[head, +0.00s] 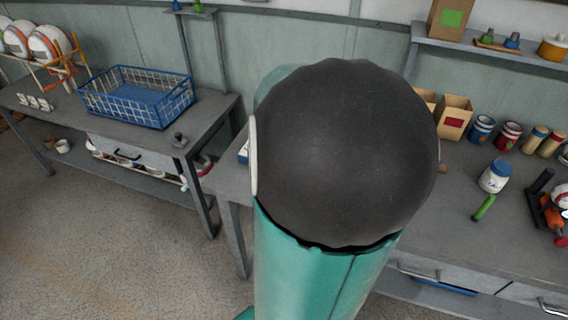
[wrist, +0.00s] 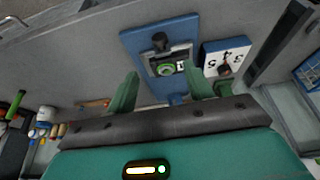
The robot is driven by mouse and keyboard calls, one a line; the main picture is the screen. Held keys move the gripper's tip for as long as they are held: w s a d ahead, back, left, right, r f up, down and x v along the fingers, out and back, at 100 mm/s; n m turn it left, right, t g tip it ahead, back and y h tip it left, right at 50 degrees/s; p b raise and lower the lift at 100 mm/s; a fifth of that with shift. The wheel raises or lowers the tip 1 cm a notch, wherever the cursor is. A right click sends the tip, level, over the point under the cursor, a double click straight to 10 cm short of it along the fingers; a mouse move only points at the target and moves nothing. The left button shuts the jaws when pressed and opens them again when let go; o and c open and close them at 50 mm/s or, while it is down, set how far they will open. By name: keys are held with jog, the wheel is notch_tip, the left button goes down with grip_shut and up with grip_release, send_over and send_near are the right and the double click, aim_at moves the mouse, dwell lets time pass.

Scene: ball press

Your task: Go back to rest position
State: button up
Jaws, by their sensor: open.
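My gripper (wrist: 161,78) shows in the wrist view with its two green fingers spread apart and nothing between them. I cannot tell the distance from the fingers to the board. In the head view my own green and black arm link fills the middle, and my gripper does not show there.
A grey workbench (head: 500,240) on the right holds cans, a white jar (head: 494,177) with a blue lid and a green-handled tool (head: 484,208). Floor at the lower left is clear.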

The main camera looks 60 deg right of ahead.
dwell(0.3)
jog(key=w+a+r+n+t+y, duration=0.1)
jog(key=w+a+r+n, duration=0.15)
jog(key=a, duration=0.45)
jog(key=w+a+r+n+t+y, duration=0.1)
jog(key=w+a+r+n, duration=0.2)
jog(key=a, duration=0.4)
jog(key=w+a+r+n+t+y, duration=0.1)
jog(key=w+a+r+n+t, duration=0.1)
jog(key=w+a+n, duration=0.3)
jog(key=s+a+r+n, duration=0.2)
jog(key=a, duration=0.7)
jog(key=s+a+r+n+y, duration=0.1)
jog(key=s+a+r+n, duration=0.1)
jog(key=a, duration=0.7)
jog(key=shift+s+a+r+n+t+y, duration=0.3)
jog(key=shift+s+n+t, duration=0.15)
jog(key=shift+n, duration=0.4)
jog(key=c, duration=0.3)
jog(key=shift+d, duration=0.15)
jog(key=shift+c, duration=0.2)
